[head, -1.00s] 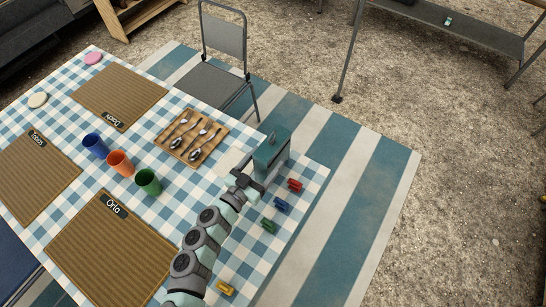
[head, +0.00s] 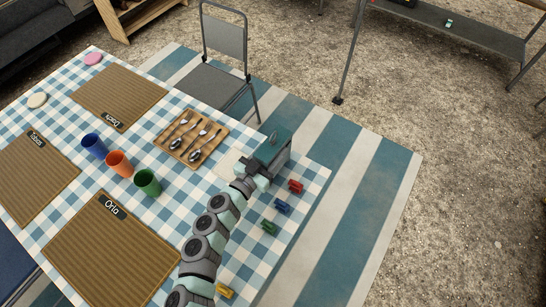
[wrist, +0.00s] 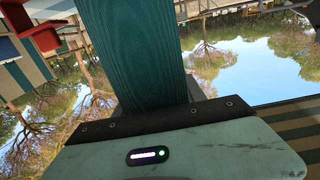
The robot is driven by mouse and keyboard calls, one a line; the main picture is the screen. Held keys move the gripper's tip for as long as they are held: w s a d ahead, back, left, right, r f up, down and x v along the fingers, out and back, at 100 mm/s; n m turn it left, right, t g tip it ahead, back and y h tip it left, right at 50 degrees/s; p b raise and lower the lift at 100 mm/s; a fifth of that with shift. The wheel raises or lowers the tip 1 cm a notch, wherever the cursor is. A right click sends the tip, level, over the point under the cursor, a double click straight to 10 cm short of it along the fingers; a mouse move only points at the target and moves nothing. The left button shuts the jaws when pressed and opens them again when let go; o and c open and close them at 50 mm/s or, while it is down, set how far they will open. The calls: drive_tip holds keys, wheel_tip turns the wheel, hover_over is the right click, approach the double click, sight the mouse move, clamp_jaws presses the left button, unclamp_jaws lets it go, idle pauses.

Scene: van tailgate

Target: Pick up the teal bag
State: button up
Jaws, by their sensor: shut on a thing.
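The teal bag (head: 274,146) is at the far right corner of the checked table (head: 310,172) in the head view. My gripper (head: 262,165) reaches it from the near side and is shut on it. In the wrist view the bag's ribbed teal side (wrist: 133,50) rises straight up from my gripper (wrist: 140,108) and fills the upper middle. The fingertips are hidden by the bag. I cannot tell from the head view whether the bag's base touches the table.
Red (head: 295,186), blue (head: 283,207), green (head: 269,228) and yellow (head: 225,291) clips lie along the table's right edge. A wooden cutlery board (head: 191,138) is left of the bag. Blue, orange and green (head: 147,182) cups stand further left. A grey chair (head: 222,62) stands behind.

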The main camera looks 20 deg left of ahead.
clamp_jaws()
drive_tip(key=shift+r, duration=0.1)
idle(0.3)
